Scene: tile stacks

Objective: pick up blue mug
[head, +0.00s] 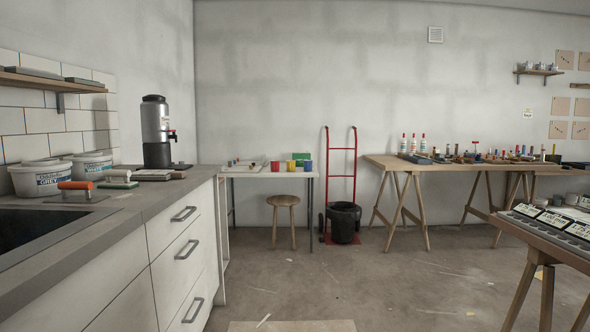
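A small blue mug (307,166) stands on the white table (262,172) against the back wall. It is at the right end of a short row, beside a yellow mug (291,166) and a red mug (275,166). The mugs are far away and small, so their handles cannot be made out. Neither of my grippers is in view.
A counter with drawers (180,250) and a sink (35,228) runs along the left. A wooden stool (283,201) stands at the white table's front. A red hand truck (341,165) with a black bucket (344,222) is right of it. The middle floor is mostly clear.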

